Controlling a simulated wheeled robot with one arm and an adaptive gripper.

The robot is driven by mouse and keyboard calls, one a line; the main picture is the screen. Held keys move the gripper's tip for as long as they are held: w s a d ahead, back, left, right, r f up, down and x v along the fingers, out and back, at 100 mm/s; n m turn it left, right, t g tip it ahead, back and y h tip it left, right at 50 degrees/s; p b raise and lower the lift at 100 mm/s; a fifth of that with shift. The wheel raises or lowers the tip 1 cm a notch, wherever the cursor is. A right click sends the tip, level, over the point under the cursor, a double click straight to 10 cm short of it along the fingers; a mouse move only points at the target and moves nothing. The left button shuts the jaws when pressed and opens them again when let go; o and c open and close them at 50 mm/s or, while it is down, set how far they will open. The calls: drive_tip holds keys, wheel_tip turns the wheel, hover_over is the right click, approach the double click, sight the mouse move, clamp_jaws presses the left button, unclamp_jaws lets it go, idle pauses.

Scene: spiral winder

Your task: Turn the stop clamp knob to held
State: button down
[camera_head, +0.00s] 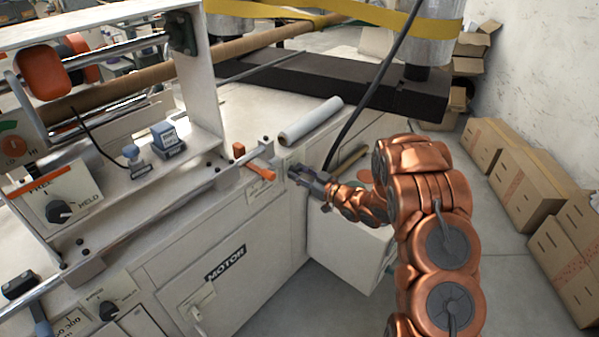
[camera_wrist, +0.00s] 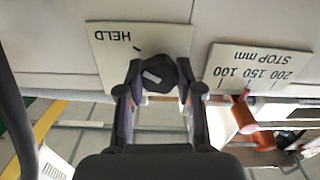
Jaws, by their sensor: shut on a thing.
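In the wrist view the stop clamp knob (camera_wrist: 162,72) is dark, with a pale mark on its face. It sits on a white plate (camera_wrist: 112,60) lettered HELD, upside down in this view, with a short black tick near the word. My gripper (camera_wrist: 158,75) is shut on the knob, one finger on each side. The pale mark lies slantwise; I cannot tell exactly where it points. In the head view my gripper (camera_head: 297,172) is at the machine's right front corner, and the knob there is too small to make out.
A STOP mm scale plate (camera_wrist: 255,70) is beside the knob plate, with an orange part (camera_wrist: 243,115) near it. In the head view orange handles (camera_head: 262,172) are left of my gripper. A white roll (camera_head: 310,121) lies behind. Cardboard boxes (camera_head: 515,165) stand at the right.

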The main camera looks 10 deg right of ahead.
drive_tip(key=c, duration=0.7)
unclamp_jaws()
drive_tip(key=shift+c, duration=0.2)
drive_tip(key=v, duration=1.2)
